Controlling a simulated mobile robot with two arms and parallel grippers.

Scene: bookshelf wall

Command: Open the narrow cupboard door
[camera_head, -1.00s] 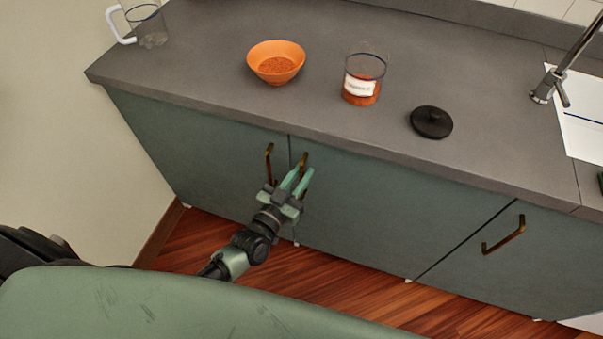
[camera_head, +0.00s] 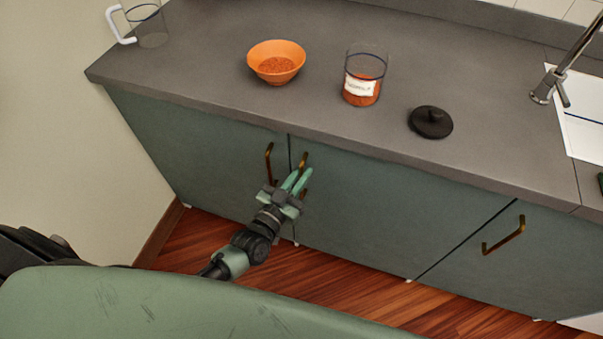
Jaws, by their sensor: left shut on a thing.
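The left cupboard door (camera_head: 200,150) and the middle cupboard door (camera_head: 390,205) are green-grey and meet at a seam under the counter. Both are closed. The left door has a brass handle (camera_head: 269,160) just left of the seam. The middle door has a brass handle (camera_head: 304,158) just right of it. My left gripper (camera_head: 298,178), with green fingers, is shut on the middle door's handle. The fingers hide the lower part of that handle. I cannot tell which door is the narrow one. My right gripper is not in view.
On the grey counter (camera_head: 200,60) stand a clear mug (camera_head: 150,27), an orange bowl (camera_head: 276,64), a labelled jar (camera_head: 363,78) and a black lid (camera_head: 431,122). Another door with a brass handle (camera_head: 503,236) is at right. Wooden floor (camera_head: 330,285) lies in front.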

